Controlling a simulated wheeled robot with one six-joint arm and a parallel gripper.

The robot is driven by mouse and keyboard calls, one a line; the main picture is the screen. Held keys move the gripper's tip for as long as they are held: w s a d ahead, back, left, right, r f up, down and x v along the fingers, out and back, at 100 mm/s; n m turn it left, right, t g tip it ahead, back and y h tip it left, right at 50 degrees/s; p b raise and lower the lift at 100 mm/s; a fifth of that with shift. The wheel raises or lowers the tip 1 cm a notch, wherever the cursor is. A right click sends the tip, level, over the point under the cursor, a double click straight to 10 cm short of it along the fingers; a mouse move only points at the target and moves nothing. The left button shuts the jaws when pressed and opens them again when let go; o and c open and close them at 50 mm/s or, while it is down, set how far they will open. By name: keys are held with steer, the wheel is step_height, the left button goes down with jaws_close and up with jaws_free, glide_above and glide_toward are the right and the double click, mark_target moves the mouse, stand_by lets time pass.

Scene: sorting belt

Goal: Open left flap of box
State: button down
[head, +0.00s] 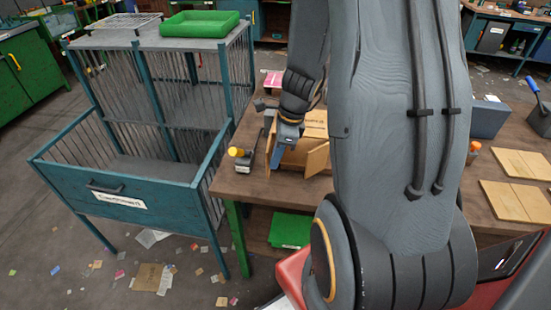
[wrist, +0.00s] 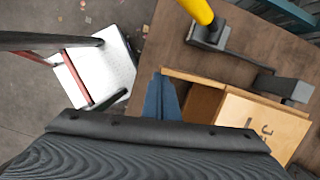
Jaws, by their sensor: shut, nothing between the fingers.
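A cardboard box (head: 315,122) lies on the brown table, with printing on its top. Its front faces me and looks partly open, with one flap (head: 317,160) standing out at the right. My gripper (head: 279,160) is shut and empty, pointing down at the left part of the box front. It hides part of that side, so I cannot tell how the left flap stands. In the wrist view the box (wrist: 262,122) is at the lower right with a dark opening. My blue fingers (wrist: 160,97) are just beside that opening; whether they touch the box is unclear.
A yellow-ended tool (head: 238,152) stands on the table left of the box and shows at the top of the wrist view (wrist: 195,10). A teal cage cart (head: 120,187) stands left of the table. Flat boards (head: 515,202) lie at the right.

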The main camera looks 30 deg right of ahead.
steer(key=w+d+p+v, duration=0.1)
steer(key=p+v, duration=0.7)
steer(key=v, duration=0.2)
steer(key=shift+s, duration=0.35)
stand_by(0.6)
steer(key=s+a+f+n+h+b, duration=0.1)
steer(key=a+n+b, duration=0.4)
steer(key=n, duration=0.7)
steer(key=s+a+f+n+h+b, duration=0.1)
steer(key=s+a+n+b, duration=0.3)
steer(key=a+n, duration=0.5)
steer(key=f+n+b, duration=0.1)
steer(key=n+b, duration=0.1)
steer(key=n, duration=0.1)
steer(key=shift+s+a+b, duration=0.2)
steer(key=shift+a+b, duration=0.1)
steer(key=shift+a, duration=0.05)
stand_by(0.4)
